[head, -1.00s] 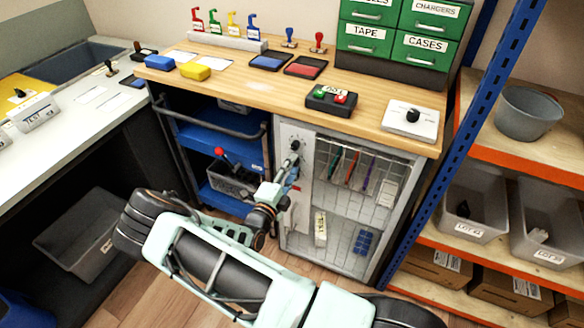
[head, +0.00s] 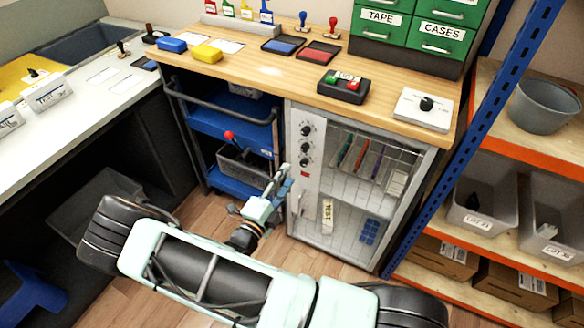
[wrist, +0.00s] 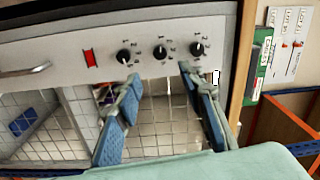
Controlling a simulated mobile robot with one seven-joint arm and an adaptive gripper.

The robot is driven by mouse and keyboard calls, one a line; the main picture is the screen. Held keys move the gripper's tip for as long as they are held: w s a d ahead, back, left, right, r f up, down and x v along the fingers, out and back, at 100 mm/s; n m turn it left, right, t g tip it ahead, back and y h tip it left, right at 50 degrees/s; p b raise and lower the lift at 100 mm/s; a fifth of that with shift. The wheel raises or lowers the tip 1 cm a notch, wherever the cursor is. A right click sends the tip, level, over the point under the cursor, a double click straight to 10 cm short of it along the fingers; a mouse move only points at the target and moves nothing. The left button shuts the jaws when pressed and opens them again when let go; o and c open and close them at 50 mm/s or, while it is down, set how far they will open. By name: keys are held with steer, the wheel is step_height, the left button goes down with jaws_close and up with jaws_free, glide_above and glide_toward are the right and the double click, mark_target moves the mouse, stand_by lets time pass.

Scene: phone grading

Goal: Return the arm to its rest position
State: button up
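My arm reaches across the lower middle of the head view, its pale green links in front of the workbench. My gripper (head: 281,176) is just left of the grey cabinet (head: 303,208) with the control knobs, apart from the knobs in that view. In the wrist view my gripper (wrist: 159,75) has its two blue-padded fingers spread, with nothing between them. Beyond the fingertips, the wrist view shows the cabinet's panel with black knobs (wrist: 160,53), a red switch (wrist: 91,59) and a mesh door.
A blue cart (head: 235,135) with a grey bin stands left of the cabinet. The wooden worktop (head: 290,85) above carries stamps, pads and a black button box (head: 344,87). A blue-post rack (head: 492,135) stands right. Wooden floor (head: 300,262) shows below the cabinet.

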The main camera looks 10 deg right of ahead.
steer(key=shift+s+a, duration=0.2)
steer(key=shift+s, duration=0.15)
stand_by(0.3)
